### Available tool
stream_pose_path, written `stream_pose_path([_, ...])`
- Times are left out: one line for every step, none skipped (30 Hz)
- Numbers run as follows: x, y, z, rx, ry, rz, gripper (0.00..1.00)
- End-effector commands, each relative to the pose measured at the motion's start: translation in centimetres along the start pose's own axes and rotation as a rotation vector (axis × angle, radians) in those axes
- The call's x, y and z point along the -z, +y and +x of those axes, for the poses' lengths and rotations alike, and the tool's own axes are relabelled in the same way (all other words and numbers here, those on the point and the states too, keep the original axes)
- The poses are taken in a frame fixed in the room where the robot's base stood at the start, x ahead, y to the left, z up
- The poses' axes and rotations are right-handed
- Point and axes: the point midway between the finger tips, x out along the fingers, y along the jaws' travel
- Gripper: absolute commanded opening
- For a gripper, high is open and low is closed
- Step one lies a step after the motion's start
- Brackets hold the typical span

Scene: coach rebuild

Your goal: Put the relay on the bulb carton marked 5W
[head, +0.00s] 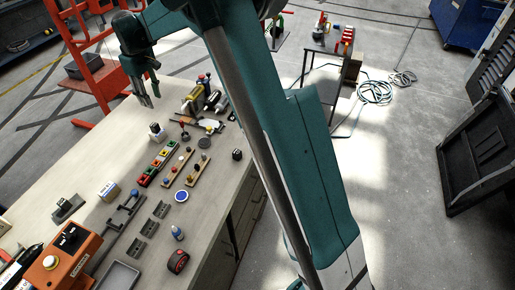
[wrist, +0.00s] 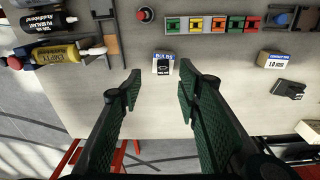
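A small white carton (wrist: 155,62) lettered BULBS stands on the workbench, ahead of my fingertips in the wrist view. I cannot read a 5W mark on it. A small black block with a white mark, which looks like a relay (wrist: 163,67), appears to sit on it. The carton also shows in the head view (head: 158,136), with dark on top. My gripper (wrist: 160,76) is open, with nothing between its fingers. In the head view my gripper (head: 148,99) is above the bench's far edge, apart from the carton. Another small black block (head: 237,154) stands near the bench's right edge.
A row of coloured blocks (head: 158,163) lies beside the carton. A blue and white box (wrist: 274,60) stands to the right in the wrist view. Bottles (wrist: 55,53) lie at its left. An orange-red stand (head: 92,70) rises beyond the bench.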

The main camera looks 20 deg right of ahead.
Motion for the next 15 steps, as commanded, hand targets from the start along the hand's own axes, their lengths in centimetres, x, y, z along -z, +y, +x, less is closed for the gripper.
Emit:
stream_pose_path([-1.0,0.1,-1.0,-0.005,0.009,0.012,0.34])
stream_pose_path([-1.5,0.1,-1.5,-0.007,0.014,0.020,0.34])
stream_pose_path([-2.2,0.1,-2.2,-0.011,0.020,0.030,0.34])
stream_pose_path([-2.7,0.2,-2.7,-0.013,0.025,0.038,0.34])
stream_pose_path([-3.2,0.2,-3.2,-0.016,0.030,0.044,0.34])
stream_pose_path([-3.9,0.2,-3.8,-0.019,0.037,0.053,0.34])
stream_pose_path([-4.4,0.2,-4.3,-0.022,0.043,0.060,0.34])
stream_pose_path([-4.9,0.2,-4.7,-0.024,0.047,0.068,0.34])
stream_pose_path([-5.7,0.1,-5.3,-0.027,0.054,0.078,0.34])
stream_pose_path([-6.2,0.1,-5.7,-0.030,0.059,0.085,0.34])
stream_pose_path([-6.7,0.1,-6.2,-0.032,0.064,0.092,0.34])
stream_pose_path([-7.4,0.1,-6.7,-0.036,0.072,0.101,0.34])
stream_pose_path([-8.0,0.0,-7.2,-0.038,0.076,0.108,0.34])
stream_pose_path([-8.6,0.0,-7.5,-0.041,0.081,0.115,0.34])
stream_pose_path([-9.3,-0.1,-8.1,-0.044,0.088,0.126,0.34])
